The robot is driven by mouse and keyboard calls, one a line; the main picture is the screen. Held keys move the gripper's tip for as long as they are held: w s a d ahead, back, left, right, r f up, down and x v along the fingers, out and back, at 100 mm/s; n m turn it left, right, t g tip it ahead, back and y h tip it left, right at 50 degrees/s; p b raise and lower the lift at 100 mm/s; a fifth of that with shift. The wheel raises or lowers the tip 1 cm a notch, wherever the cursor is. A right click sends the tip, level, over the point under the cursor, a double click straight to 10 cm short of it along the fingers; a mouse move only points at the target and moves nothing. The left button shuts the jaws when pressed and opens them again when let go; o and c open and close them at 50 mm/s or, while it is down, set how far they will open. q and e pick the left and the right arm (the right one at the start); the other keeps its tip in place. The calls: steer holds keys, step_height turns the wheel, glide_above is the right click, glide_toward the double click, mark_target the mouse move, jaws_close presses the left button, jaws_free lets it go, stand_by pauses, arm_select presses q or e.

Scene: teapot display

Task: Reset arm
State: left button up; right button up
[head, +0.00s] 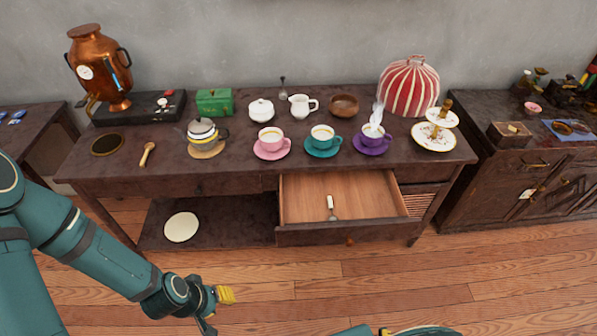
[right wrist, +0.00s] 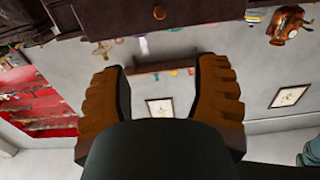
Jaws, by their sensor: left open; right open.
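My left arm comes in from the left in the head view. My left gripper (head: 217,309) hangs low over the wooden floor in front of the table, open and empty. In the right wrist view my right gripper (right wrist: 159,75) has its two orange-brown ribbed fingers wide apart, with nothing between them. Only a small part of my right arm shows at the bottom edge of the head view. Neither gripper touches anything that I can see.
The dark table (head: 105,172) holds a teapot (head: 203,132), a pink cup (head: 270,138), a teal cup (head: 322,136) and a purple cup (head: 373,138). Its drawer (head: 380,205) is pulled out, with a spoon (head: 331,206) inside. The floor (head: 420,280) in front is clear.

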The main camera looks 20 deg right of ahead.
steer(key=w+a+r+n+g+y, duration=0.1)
steer(key=a+r+n+g+y, duration=0.2)
steer(key=a+n+y, duration=0.55)
steer(key=w+a+r+n+g+y, duration=0.1)
steer(key=a+r+n+g+y, duration=0.2)
steer(key=n+y, duration=1)
steer(key=s+a+n+g+h, duration=0.2)
steer(key=s+n+g+h, duration=0.15)
steer(key=n+g, duration=1.6)
steer(key=w+d+f+n+t+h, duration=0.15)
steer(key=w+n+h, duration=0.25)
steer(key=n, duration=0.7)
steer(key=w+d+f+n+t+h, duration=0.1)
steer(key=w+d+n+t+h, duration=0.3)
steer(key=n, duration=0.7)
steer(key=w+a+r+n+t+h, duration=0.2)
steer(key=w+a+r+n+t, duration=0.2)
steer(key=w+n, duration=0.5)
steer(key=shift+w+a+r+n, duration=0.15)
steer(key=shift+a+r+n, duration=0.45)
steer(key=shift+a, duration=0.45)
steer(key=shift+d, duration=0.1)
